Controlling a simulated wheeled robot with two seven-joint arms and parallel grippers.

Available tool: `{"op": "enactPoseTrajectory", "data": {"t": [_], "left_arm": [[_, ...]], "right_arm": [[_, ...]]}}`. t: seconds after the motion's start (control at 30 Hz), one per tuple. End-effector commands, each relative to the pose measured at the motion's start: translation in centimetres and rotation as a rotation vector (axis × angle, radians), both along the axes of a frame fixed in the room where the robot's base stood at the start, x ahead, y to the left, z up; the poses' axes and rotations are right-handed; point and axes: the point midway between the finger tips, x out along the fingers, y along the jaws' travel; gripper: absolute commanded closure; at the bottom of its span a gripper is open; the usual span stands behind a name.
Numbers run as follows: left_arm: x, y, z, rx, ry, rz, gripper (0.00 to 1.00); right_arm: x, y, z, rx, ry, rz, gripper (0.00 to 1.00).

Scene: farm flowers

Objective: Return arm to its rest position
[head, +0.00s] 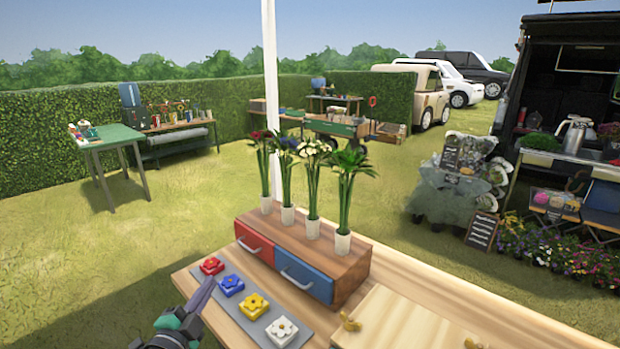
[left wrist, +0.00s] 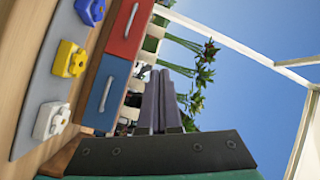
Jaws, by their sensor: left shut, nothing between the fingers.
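My left gripper (head: 203,294) is at the lower left of the head view, its fingers pointing up beside the red flower button (head: 212,266) and blue flower button (head: 231,285). In the left wrist view its two grey fingers (left wrist: 166,84) are close together with nothing between them. Whether it touches a button cannot be told. My right gripper is not in view.
A grey strip (head: 223,298) on the wooden table also carries yellow (head: 254,306) and white (head: 282,331) flower buttons. Behind stands a wooden box with red (head: 254,241) and blue (head: 303,276) drawers, topped by several potted flowers (head: 312,180). A white post (head: 270,90) rises behind.

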Motion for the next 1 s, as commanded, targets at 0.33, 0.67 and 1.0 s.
{"op": "enactPoseTrajectory", "data": {"t": [0.33,0.67,1.0], "left_arm": [[-11.9,4.7,-12.8,-0.605,0.687,0.595,1.0],[-22.7,-0.8,-17.5,-0.757,1.22,0.672,1.0],[-22.3,-1.2,-29.1,-0.734,1.29,0.695,1.0]], "right_arm": [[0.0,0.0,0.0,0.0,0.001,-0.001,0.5],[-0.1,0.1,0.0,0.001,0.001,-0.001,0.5],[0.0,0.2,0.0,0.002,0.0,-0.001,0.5]]}}
